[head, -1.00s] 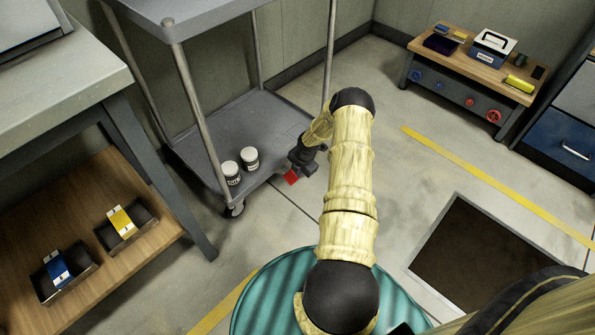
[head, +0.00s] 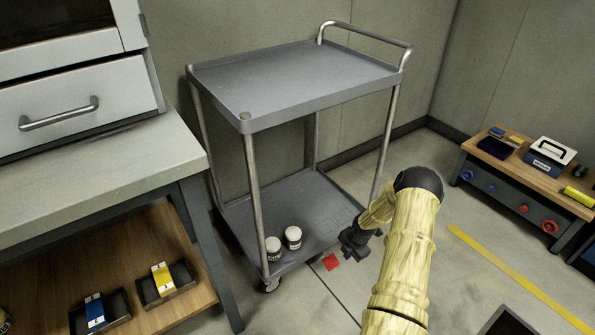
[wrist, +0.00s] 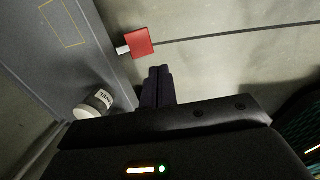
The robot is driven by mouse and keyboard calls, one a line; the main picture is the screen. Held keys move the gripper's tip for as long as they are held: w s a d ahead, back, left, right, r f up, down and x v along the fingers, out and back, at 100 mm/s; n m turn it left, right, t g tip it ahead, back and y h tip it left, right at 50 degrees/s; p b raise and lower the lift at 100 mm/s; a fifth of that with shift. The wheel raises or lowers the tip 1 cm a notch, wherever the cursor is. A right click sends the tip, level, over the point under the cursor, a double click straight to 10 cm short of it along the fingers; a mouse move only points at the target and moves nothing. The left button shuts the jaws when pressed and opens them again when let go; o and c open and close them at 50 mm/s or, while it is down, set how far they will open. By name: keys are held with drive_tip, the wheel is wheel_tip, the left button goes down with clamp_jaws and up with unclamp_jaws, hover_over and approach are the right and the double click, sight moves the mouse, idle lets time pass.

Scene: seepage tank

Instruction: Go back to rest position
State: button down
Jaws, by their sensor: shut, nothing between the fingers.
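My arm reaches out at the right of the head view, its sleeve pale yellow with a dark elbow. My gripper (head: 350,251) is dark and hangs beside the right edge of the cart's lower shelf, above the floor. In the wrist view my gripper (wrist: 158,72) shows its two fingers closed together with nothing between them. A red square (head: 331,262) lies on the floor just below and left of the gripper in the head view. The red square also shows ahead of the fingers in the wrist view (wrist: 138,43), with a small white piece at its side.
A grey cart (head: 300,82) stands close to my gripper. A workbench (head: 100,185) with a blue and a yellow item in trays is at left. A low wooden bench (head: 475,150) stands at right.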

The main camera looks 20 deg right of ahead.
drive_tip(key=s+a+r+m+p, duration=0.1)
drive_tip(key=a+r+m, duration=0.3)
drive_tip(key=r, duration=0.5)
drive_tip(key=s+a+r+m+h+p, duration=0.1)
drive_tip(key=a+r+m, duration=0.1)
drive_tip(key=a+r, duration=0.45)
drive_tip(key=a+r+m+p, duration=0.1)
drive_tip(key=a+r+m, duration=0.2)
drive_tip(key=r, duration=0.7)
drive_tip(key=s+a+r+m+p, duration=0.3)
drive_tip(key=s+a+r+m, duration=0.9)
drive_tip(key=s+r, duration=0.4)
drive_tip(key=w+p+v, duration=0.2)
drive_tip(key=p+v, duration=1)
drive_tip(key=w+d+r+p+v, duration=0.1)
drive_tip(key=w+p+v, duration=0.2)
drive_tip(key=p+v, duration=0.9)
drive_tip(key=w+p+v, duration=0.2)
drive_tip(key=p+v, duration=1.1)
drive_tip(key=shift+w+r, duration=0.4)
